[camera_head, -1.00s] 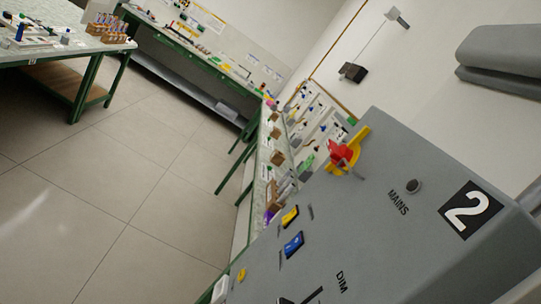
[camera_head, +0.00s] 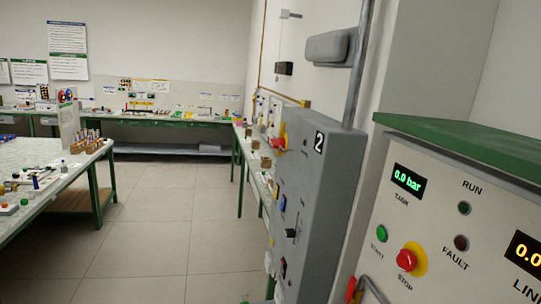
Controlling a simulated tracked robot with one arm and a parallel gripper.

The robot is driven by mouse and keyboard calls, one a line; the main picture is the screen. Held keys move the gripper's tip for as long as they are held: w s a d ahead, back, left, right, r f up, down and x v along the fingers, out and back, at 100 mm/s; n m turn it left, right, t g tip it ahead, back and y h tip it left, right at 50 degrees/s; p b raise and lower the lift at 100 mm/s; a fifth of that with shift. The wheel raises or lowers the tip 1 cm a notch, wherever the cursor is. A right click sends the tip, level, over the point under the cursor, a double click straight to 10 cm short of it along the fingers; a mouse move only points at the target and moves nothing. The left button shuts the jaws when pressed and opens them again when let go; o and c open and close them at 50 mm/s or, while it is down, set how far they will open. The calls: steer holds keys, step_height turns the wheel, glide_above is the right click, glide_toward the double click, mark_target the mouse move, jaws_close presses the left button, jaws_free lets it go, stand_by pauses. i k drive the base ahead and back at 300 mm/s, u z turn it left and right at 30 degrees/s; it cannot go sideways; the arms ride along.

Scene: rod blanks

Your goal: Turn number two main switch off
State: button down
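The grey cabinet (camera_head: 314,200) marked with a white-on-black number 2 plate (camera_head: 319,142) stands right of centre, seen at a steep angle. Its main switch (camera_head: 279,143), a red handle on a yellow base, sits at the upper left of the cabinet's face. The switch is small and edge-on here, so I cannot tell its handle position. My gripper is not in view.
A control panel (camera_head: 440,225) under a green top (camera_head: 480,145) stands close at the right, with a red stop button (camera_head: 408,258) and lit displays. A green-legged workbench (camera_head: 60,185) is at left. Another bench (camera_head: 170,120) lines the back wall. Tiled floor (camera_head: 160,235) between is clear.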

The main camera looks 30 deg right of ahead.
mark_target(282, 141)
steer(key=u, duration=0.5)
steer(key=i, duration=1.8)
steer(key=z, duration=0.75)
steer(key=i, duration=0.6)
steer(key=z, duration=0.35)
